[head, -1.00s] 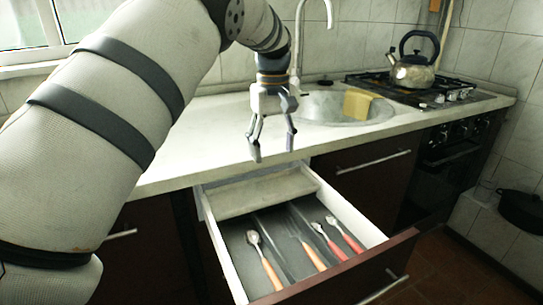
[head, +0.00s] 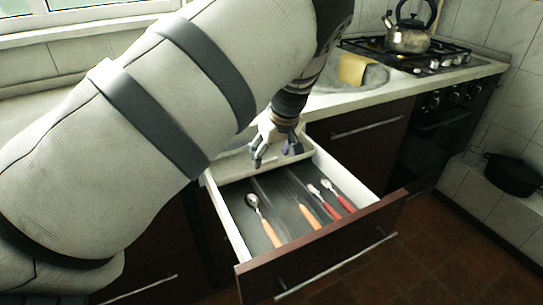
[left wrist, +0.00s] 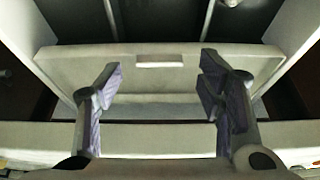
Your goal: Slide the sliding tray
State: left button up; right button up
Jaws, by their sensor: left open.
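The sliding tray (head: 233,168) is a pale, shallow tray across the back of the open drawer (head: 318,245). In the left wrist view the tray (left wrist: 160,98) spans the drawer between its white side walls and has a small slot in its wall. My left gripper (head: 276,157) is open and points down over the tray, its fingers partly covering it in the head view. In the left wrist view its two fingers (left wrist: 160,88) stand wide apart over the tray with nothing between them. I cannot tell whether they touch it. My right gripper is not in view.
Spoons and other cutlery with orange and red handles (head: 268,228) lie in the dark front part of the drawer. The pale countertop (head: 405,88) edge is close behind the gripper. A kettle (head: 410,37) stands on the stove; a yellow cloth (head: 352,69) hangs at the sink.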

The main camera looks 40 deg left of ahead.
aim_at(267, 153)
pick_arm(q)
jog(key=shift+x, duration=0.9)
jog(key=shift+r, duration=0.1)
grip_shut()
jog(key=shift+w+a, duration=0.3)
jog(key=shift+a, duration=0.55)
grip_release()
